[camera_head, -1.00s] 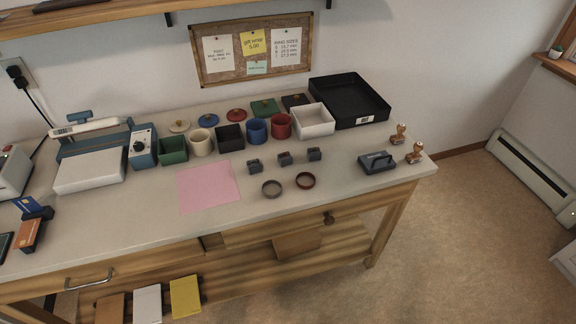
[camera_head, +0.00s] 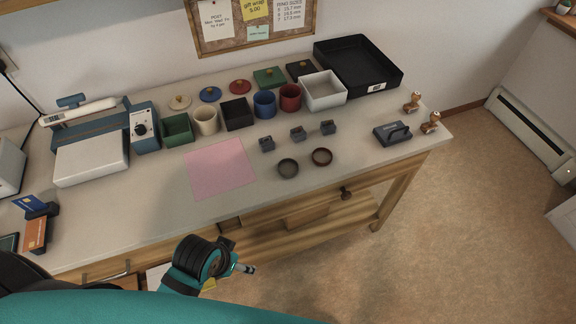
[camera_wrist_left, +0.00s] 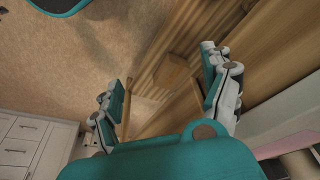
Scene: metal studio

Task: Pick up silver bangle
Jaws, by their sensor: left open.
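Two round bangles lie flat on the bench top in the head view. The left, greyer bangle (camera_head: 288,168) is nearest to silver, though it looks dark. The right bangle (camera_head: 322,157) is browner. My left arm comes in at the bottom of the head view, below the bench's front edge and left of the bangles. In the left wrist view my left gripper (camera_wrist_left: 162,70) has its fingers wide apart with nothing between them. No bangle can be made out in that view. My right gripper is not in view.
A pink sheet (camera_head: 220,168) lies left of the bangles. Small dark blocks (camera_head: 298,133) stand just behind them, with cups and boxes (camera_head: 237,113) farther back. A dark stamp-like block (camera_head: 392,134) is to the right. The bench front near the bangles is clear.

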